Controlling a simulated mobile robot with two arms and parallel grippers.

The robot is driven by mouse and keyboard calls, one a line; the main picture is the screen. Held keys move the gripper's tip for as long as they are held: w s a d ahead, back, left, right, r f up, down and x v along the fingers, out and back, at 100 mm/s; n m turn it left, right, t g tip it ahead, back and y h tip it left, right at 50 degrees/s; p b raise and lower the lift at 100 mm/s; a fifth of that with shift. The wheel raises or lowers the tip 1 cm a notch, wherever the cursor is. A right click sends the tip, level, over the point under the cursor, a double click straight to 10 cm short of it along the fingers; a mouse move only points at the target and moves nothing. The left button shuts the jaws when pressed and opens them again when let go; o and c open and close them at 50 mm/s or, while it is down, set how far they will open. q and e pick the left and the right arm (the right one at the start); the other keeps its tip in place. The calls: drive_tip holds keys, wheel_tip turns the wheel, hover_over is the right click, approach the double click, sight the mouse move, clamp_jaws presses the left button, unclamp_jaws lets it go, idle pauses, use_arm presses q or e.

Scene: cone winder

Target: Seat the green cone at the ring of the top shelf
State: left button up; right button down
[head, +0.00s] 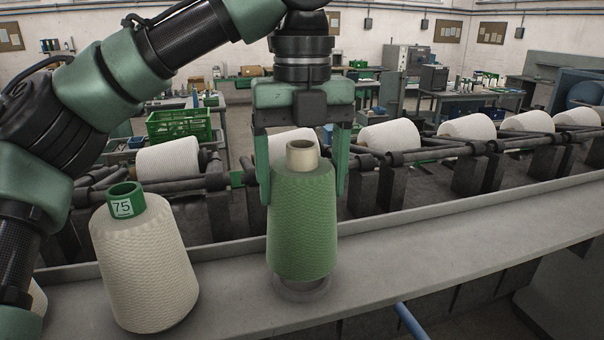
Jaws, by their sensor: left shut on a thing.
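The green cone (302,225) is upright in the head view, with a cream tube end on top. My left gripper (304,190) comes down from above and is shut on the cone, one finger on each side of its upper part. The cone's base hides the ring's far part, and I cannot tell whether the base touches the shelf. My right gripper is not in view.
A white cone (146,262) with a green tube end marked 75 stands on the shelf to the left. Behind the shelf, several white cones (390,135) lie on the winder's dark frame. A blue rod (411,322) shows at the shelf's front edge. The shelf is clear to the right.

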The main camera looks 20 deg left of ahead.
sight(302, 144)
use_arm(q)
drive_tip(key=shift+f+b, duration=0.3)
drive_tip(key=shift+f, duration=1.15)
drive_tip(key=o, duration=1.6)
wheel_tip(302, 144, up, 8)
drive_tip(key=shift+s+d+f+p, duration=0.15)
drive_tip(key=shift+f+p, duration=0.1)
drive_tip(key=shift+p, duration=0.2)
drive_tip(key=shift+r, duration=0.2)
